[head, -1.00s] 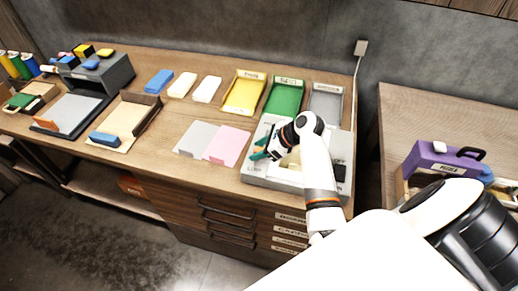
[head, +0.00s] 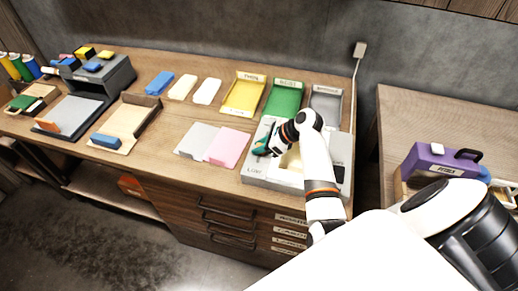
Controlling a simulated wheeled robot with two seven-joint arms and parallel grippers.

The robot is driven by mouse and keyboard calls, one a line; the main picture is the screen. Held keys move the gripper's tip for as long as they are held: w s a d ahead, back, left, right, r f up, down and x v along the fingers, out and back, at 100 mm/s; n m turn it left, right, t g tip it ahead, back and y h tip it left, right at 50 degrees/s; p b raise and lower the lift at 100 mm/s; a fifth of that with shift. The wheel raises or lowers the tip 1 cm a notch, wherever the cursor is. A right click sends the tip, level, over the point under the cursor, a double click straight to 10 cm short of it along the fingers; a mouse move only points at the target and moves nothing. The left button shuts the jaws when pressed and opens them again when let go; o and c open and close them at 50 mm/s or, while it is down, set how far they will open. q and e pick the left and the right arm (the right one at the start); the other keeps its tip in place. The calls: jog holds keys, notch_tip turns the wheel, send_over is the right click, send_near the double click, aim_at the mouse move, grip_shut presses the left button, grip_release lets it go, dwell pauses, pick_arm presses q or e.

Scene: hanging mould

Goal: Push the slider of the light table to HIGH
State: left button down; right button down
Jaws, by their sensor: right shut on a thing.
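The light table (head: 254,179) is a pale grey box with a bright panel at the right end of the wooden bench. A label that looks like LOW is near its front left corner. My right gripper (head: 264,150) is over the left side of the light table, shut, with small teal-green parts at its tip. It seems to be shut on the slider, which is mostly hidden by the gripper. I cannot read a HIGH label. My right arm covers part of the panel. My left gripper is out of view.
Yellow (head: 243,94), green (head: 283,98) and grey (head: 325,102) trays stand behind the light table. Grey (head: 197,139) and pink (head: 228,147) sheets lie to its left. A purple box (head: 440,160) is on the right-hand table. A cable runs down the wall.

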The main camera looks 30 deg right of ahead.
aim_at(255, 139)
jog(key=w+d, duration=0.3)
jog(key=shift+d, duration=0.3)
jog(key=shift+w+d, duration=0.1)
jog(key=shift+d, duration=0.05)
jog(key=shift+r, duration=0.1)
jog(key=c, duration=1.4)
grip_release()
jog(key=shift+o, duration=1)
jog(key=shift+w+d, duration=0.1)
